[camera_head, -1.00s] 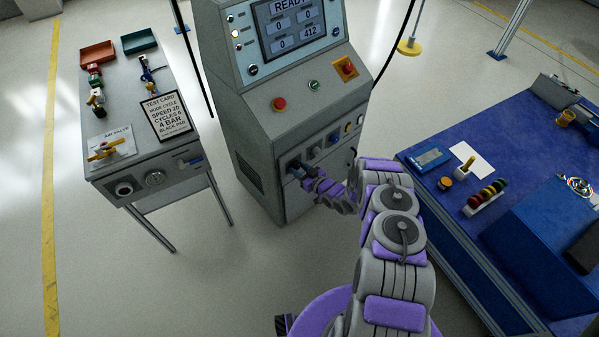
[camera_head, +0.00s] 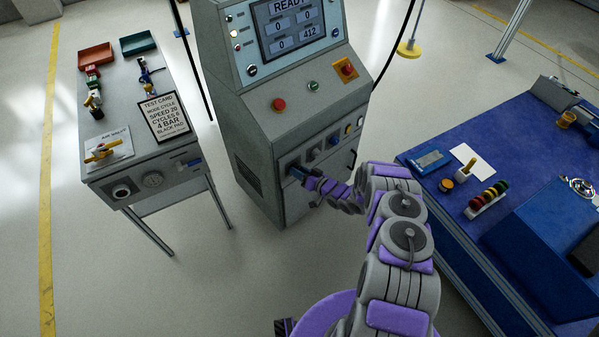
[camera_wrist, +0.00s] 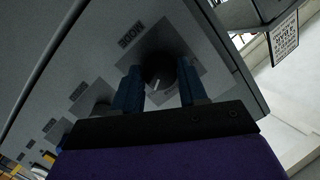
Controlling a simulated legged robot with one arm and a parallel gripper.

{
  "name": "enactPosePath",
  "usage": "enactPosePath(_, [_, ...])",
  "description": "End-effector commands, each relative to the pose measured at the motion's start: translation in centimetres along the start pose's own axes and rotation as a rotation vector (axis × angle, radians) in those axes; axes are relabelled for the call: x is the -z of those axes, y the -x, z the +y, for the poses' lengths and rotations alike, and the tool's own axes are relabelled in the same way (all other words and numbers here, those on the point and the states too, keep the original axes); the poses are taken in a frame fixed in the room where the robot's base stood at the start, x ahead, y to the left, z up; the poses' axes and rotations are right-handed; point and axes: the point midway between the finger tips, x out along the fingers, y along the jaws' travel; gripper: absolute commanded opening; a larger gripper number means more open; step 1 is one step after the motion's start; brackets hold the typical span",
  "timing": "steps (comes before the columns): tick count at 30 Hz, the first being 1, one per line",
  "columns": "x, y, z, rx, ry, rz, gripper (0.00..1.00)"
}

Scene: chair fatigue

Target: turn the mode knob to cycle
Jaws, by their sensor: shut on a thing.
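The mode knob (camera_wrist: 160,72) is a dark round knob with a pale pointer line, on a plate labelled MODE, in the wrist view. My gripper (camera_wrist: 160,85) has its two blue fingers on either side of the knob and is shut on it. In the head view my gripper (camera_head: 300,172) is at the left end of the control row on the grey cabinet (camera_head: 262,150); the knob is hidden there by the gripper. The cabinet's screen (camera_head: 290,25) reads READY, with a 412 field and several zeros. The test card (camera_head: 163,117) reads MODE CYCLE.
More controls (camera_head: 333,140) sit right of my gripper on the cabinet front. A red button (camera_head: 279,104) is on the sloped panel above. A grey bench (camera_head: 130,140) stands at left, a blue table (camera_head: 440,205) at right. Bare floor lies between bench and cabinet.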

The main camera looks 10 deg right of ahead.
Motion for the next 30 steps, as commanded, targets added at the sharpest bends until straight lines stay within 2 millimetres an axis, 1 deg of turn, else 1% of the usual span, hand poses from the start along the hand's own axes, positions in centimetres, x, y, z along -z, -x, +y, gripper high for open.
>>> enactPosePath(9, [0.1, 0.1, 0.2, -0.006, -0.002, 0.003, 0.12])
enactPosePath(10, [0.1, 0.1, 0.2, -0.006, -0.002, 0.003, 0.45])
enactPosePath(17, [0.2, 0.1, 0.1, -0.003, 0.000, 0.003, 0.67])
enactPosePath(25, [0.2, 0.2, 0.0, -0.002, 0.001, 0.003, 0.67])
enactPosePath(28, [0.2, 0.8, 0.0, -0.003, 0.000, 0.001, 0.67])
enactPosePath(30, [0.2, 1.7, 0.1, -0.005, 0.000, 0.001, 0.67])
